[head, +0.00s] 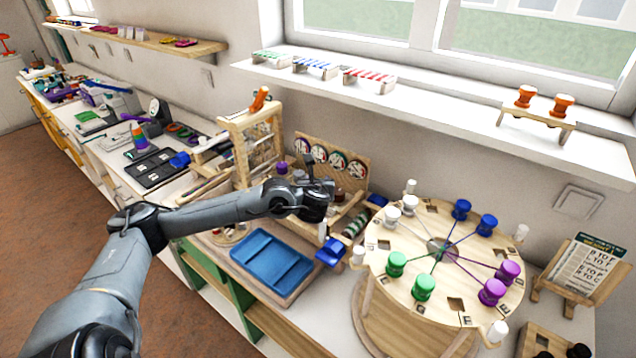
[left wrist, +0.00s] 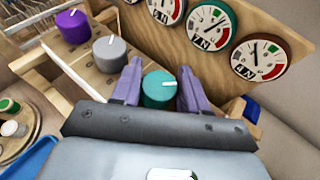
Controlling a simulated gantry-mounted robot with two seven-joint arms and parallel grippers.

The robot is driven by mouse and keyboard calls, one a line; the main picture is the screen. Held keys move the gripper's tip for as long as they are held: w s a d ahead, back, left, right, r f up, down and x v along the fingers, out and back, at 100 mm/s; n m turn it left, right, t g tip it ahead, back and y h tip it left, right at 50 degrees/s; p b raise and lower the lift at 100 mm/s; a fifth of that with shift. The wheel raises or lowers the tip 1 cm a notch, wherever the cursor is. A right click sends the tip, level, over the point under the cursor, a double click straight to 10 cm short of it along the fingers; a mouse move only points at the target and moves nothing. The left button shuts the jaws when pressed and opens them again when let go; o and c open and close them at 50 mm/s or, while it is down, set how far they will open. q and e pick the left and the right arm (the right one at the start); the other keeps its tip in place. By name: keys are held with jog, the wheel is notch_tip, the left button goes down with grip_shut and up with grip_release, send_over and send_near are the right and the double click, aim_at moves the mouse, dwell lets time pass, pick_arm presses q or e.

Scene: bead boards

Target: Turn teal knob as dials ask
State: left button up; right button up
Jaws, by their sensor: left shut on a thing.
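The teal knob (left wrist: 158,91) sits between the two purple fingers of my left gripper (left wrist: 160,68) in the left wrist view, and the gripper is shut on it. The knob's white mark points right. A grey knob (left wrist: 110,53) and a purple knob (left wrist: 72,27) stand in a row to its left. Round dials with black needles are on the wooden board behind: one dial (left wrist: 211,24), another (left wrist: 258,59) to its right. In the head view my left gripper (head: 318,203) is in front of the dial board (head: 360,158) and hides the teal knob. My right gripper is out of view.
A blue tray (head: 270,262) lies in front of the dial stand. A round wooden board (head: 405,262) with coloured spools stands to the right. A wooden bead frame (head: 240,150) stands close on the left. A shelf (head: 440,112) runs along the wall above.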

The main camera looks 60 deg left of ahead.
pick_arm(q)
jog(key=o, duration=0.9)
jog(key=shift+c, duration=0.2)
jog(key=shift+o, duration=0.6)
jog(key=shift+s, duration=0.1)
